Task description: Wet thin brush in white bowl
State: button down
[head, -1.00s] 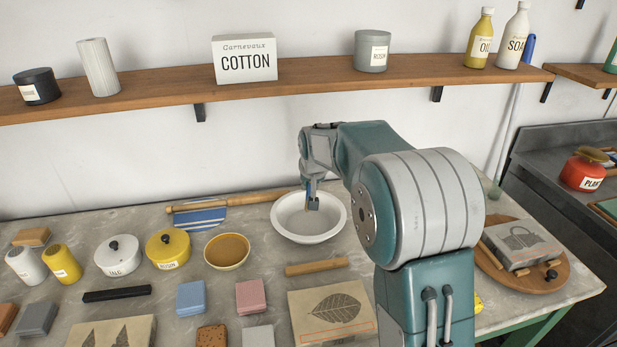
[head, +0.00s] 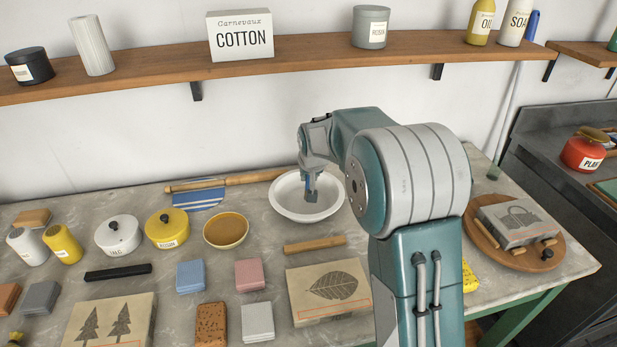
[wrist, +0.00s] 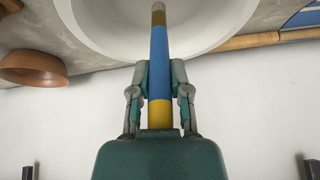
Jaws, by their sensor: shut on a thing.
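The white bowl (head: 283,205) stands at the back of the stone-topped table in the head view, and its rim and inside fill the top of the wrist view (wrist: 90,22). My gripper (head: 311,193) is over the bowl, pointing down into it. In the wrist view my gripper (wrist: 160,80) is shut on the thin brush (wrist: 159,60), which has a blue handle with yellow bands. The brush's far end reaches over the bowl's inside.
A wooden rolling pin (head: 245,179) and blue striped cloth (head: 200,197) lie left of the bowl. An orange-brown bowl (head: 226,231), yellow pot (head: 166,230) and white pot (head: 117,236) stand further left. A leaf-printed block (head: 328,292) lies in front. A shelf (head: 150,86) runs above.

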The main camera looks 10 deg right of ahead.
jog(key=shift+a+r, duration=0.1)
jog(key=shift+r, duration=4.1)
notch_tip(320, 180, up, 4)
